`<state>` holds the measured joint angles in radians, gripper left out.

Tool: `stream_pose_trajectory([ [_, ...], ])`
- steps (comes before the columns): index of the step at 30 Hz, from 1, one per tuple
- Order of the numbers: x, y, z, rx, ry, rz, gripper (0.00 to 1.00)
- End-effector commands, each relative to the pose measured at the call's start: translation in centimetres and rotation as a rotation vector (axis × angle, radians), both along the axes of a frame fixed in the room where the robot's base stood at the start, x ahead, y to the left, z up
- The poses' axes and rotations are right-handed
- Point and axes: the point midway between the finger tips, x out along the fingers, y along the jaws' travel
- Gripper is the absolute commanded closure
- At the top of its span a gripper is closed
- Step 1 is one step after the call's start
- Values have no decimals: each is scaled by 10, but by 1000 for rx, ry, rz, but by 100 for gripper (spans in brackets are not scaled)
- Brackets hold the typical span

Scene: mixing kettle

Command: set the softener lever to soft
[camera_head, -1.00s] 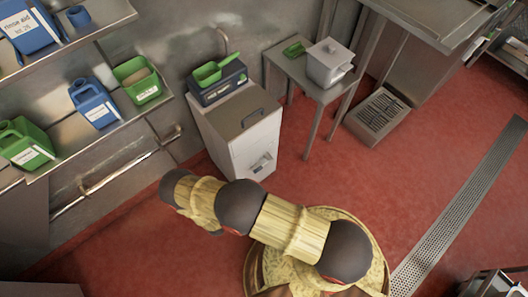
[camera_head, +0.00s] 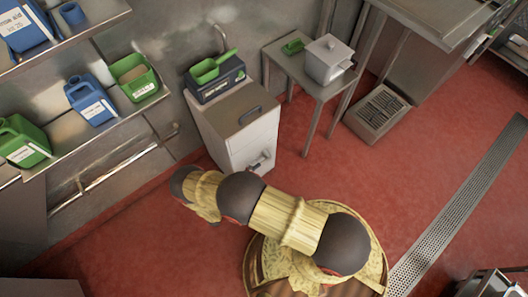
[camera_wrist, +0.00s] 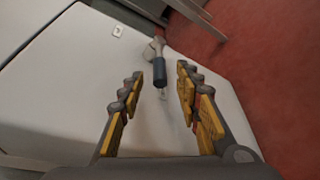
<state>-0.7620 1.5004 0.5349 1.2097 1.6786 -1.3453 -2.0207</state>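The softener is a white cabinet (camera_head: 248,135) with a grey lid, standing against the wall. Its lever (camera_head: 262,158) is on the lower front face. In the wrist view the lever (camera_wrist: 159,72) has a dark cylindrical grip on a light metal pivot, against the white panel. My gripper (camera_wrist: 160,78) is open, with one finger on each side of the grip in the picture. I see no contact, and I cannot tell how deep the grip lies between the fingers. In the head view my gripper is not clearly visible beyond the arm.
A steel table (camera_head: 300,76) with a white pot stands to the right. The red floor is clear in front.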

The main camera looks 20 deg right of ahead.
Motion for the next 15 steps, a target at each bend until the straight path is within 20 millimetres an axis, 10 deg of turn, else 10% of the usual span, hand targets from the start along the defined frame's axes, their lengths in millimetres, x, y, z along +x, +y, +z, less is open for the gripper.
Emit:
stream_pose_trajectory([
  [15,28,-37,-10,1,-1,1,66],
])
